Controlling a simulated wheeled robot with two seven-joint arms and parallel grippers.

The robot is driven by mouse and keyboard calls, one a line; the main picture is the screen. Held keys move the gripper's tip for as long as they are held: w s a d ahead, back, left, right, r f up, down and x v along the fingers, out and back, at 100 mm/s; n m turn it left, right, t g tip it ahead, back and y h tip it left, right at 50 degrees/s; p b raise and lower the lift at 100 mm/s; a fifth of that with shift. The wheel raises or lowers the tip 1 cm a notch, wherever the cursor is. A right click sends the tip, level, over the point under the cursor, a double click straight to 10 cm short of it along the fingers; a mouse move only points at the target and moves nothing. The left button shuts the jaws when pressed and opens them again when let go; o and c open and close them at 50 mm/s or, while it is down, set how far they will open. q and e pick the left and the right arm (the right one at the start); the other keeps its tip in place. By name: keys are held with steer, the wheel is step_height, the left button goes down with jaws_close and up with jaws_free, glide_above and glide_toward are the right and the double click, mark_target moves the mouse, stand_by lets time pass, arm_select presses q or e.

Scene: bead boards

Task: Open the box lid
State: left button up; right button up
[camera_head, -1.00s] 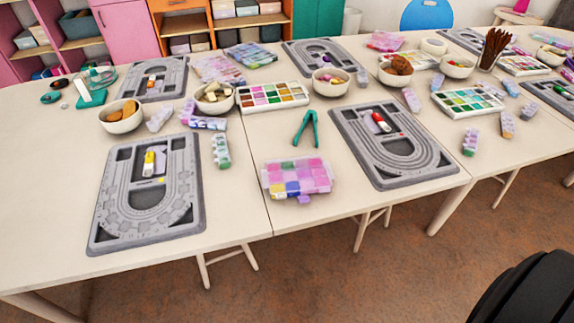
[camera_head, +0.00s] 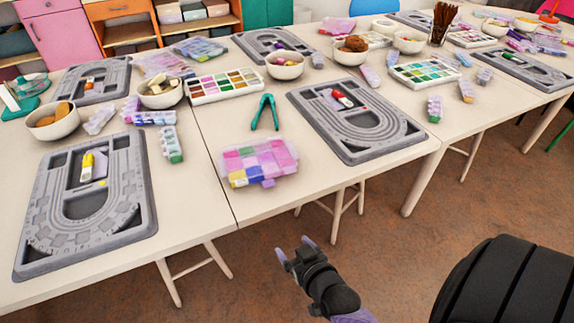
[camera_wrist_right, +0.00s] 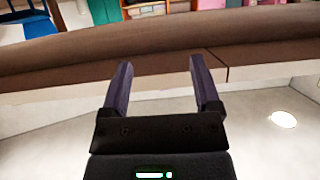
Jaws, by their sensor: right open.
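The box (camera_head: 259,162) is a clear plastic case with pink, purple, yellow and blue compartments. It lies near the front edge of the table in the head view, and its lid looks shut. My right gripper (camera_head: 294,252) is in front of the table, over the floor, apart from the box. In the right wrist view my right gripper (camera_wrist_right: 157,75) is open, with nothing between its two purple fingers. The box does not show in that view. My left gripper is not in view.
Grey bead boards (camera_head: 88,205) and (camera_head: 355,118) lie left and right of the box. Green pliers (camera_head: 265,112) lie behind it. A paint-like bead tray (camera_head: 224,84) and bowls (camera_head: 285,66) stand farther back. The table's front edge (camera_head: 300,197) lies between my right gripper and the box.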

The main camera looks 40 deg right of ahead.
mark_target(293, 185)
steer(key=w+d+r+m+t+h+b, duration=0.2)
steer(key=d+r+t+h+b, duration=0.25)
steer(key=r, duration=0.35)
steer(key=shift+n+g+y, duration=0.3)
steer(key=shift+g+y, duration=0.05)
steer(key=shift+y, duration=0.3)
steer(key=x, duration=0.3)
steer(key=b+x, duration=0.1)
steer(key=x, duration=0.2)
steer(key=b+x, duration=0.1)
steer(key=x, duration=0.2)
steer(key=shift+s+d, duration=0.15)
steer(key=shift+d, duration=0.25)
steer(key=shift+w+d+r, duration=0.1)
steer(key=shift+w, duration=0.15)
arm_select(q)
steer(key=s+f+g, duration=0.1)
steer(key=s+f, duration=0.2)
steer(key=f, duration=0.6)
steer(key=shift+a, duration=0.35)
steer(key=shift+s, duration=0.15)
arm_select(e)
steer(key=shift+c, duration=0.8)
jaws_close()
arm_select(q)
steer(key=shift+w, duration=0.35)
